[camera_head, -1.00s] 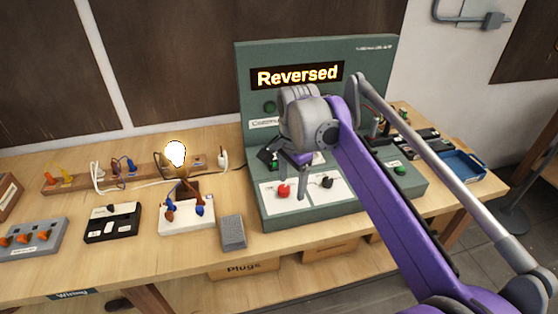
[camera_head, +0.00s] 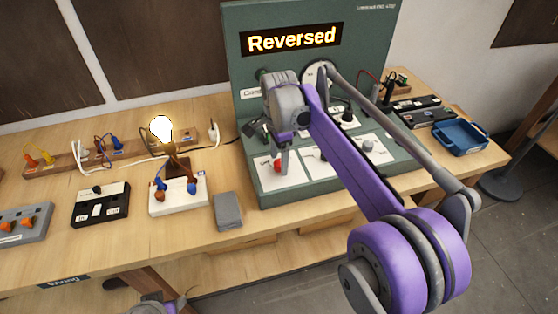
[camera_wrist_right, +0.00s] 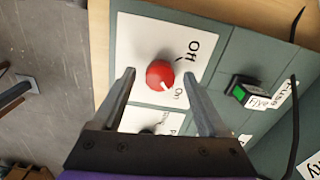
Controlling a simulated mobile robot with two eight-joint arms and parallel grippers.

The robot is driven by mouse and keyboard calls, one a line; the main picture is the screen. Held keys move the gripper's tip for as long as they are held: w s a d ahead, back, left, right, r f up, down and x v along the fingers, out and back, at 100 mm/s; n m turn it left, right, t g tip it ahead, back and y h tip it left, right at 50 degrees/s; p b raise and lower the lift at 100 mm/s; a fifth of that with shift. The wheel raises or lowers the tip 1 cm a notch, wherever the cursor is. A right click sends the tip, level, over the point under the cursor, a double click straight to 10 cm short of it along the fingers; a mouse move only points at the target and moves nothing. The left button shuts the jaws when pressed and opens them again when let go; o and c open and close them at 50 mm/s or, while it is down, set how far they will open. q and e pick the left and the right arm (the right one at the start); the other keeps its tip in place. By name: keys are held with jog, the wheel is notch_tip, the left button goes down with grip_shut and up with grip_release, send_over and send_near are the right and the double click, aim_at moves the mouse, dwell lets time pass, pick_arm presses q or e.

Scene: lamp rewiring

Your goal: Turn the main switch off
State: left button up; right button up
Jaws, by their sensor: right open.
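The main switch is a red round knob (camera_head: 277,166) on a white plate at the front left of the green test panel (camera_head: 300,190). In the right wrist view the red knob (camera_wrist_right: 160,74) has a white mark pointing towards the printed "On", away from "Off". My right gripper (camera_head: 281,163) is over the knob. In the right wrist view its open fingers (camera_wrist_right: 159,76) stand on either side of the knob, with gaps. The lamp bulb (camera_head: 161,130) glows. The panel display (camera_head: 292,39) reads "Reversed".
A black knob (camera_head: 320,155) and a grey knob (camera_head: 368,146) sit to the right on the panel. A green button (camera_wrist_right: 239,91) is near in the wrist view. A grey block (camera_head: 228,211) and a white wiring base (camera_head: 178,196) stand left. A blue tray (camera_head: 460,137) lies right.

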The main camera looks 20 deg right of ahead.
jog(key=shift+f, duration=0.35)
grip_shut()
